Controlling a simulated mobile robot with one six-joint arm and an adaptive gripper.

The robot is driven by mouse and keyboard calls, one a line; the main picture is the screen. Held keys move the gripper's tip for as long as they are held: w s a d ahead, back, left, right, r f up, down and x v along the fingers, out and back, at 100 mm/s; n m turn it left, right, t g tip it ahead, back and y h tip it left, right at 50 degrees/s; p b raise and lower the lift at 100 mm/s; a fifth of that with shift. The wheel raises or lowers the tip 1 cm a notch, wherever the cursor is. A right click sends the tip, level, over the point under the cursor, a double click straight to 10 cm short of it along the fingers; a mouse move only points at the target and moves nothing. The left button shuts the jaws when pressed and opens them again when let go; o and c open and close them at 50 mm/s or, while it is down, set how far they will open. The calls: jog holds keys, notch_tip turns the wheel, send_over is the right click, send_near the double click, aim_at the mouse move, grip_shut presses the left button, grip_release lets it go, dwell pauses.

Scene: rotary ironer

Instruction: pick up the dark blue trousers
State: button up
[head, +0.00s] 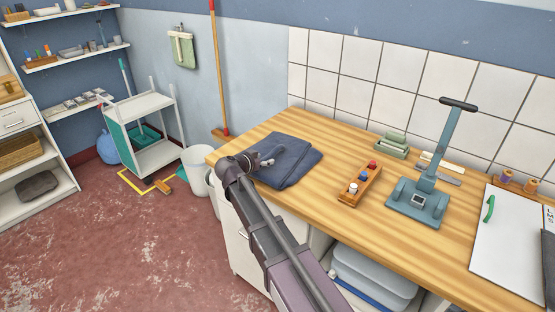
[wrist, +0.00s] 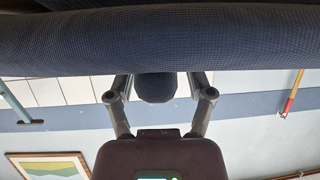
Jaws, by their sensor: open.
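The dark blue trousers (head: 296,158) lie folded on the wooden worktop, near its left end, in the head view. My gripper (head: 266,158) is at their left edge, and my arm hides part of them. In the wrist view the dark blue cloth (wrist: 160,45) fills the top of the picture, very close. My gripper (wrist: 160,82) is open there, with a finger on each side of a rounded dark blue piece of cloth. I cannot tell whether the fingers touch it.
The worktop (head: 345,222) also holds a wooden rack of spools (head: 360,186), a teal press-like device (head: 420,200) and a white board (head: 505,245) on the right. A white bucket (head: 196,170) and a white trolley (head: 150,125) stand on the floor at left.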

jog(key=shift+w+d+f, duration=0.15)
jog(key=shift+w+d, duration=0.05)
jog(key=shift+w, duration=0.15)
dwell(0.3)
grip_shut()
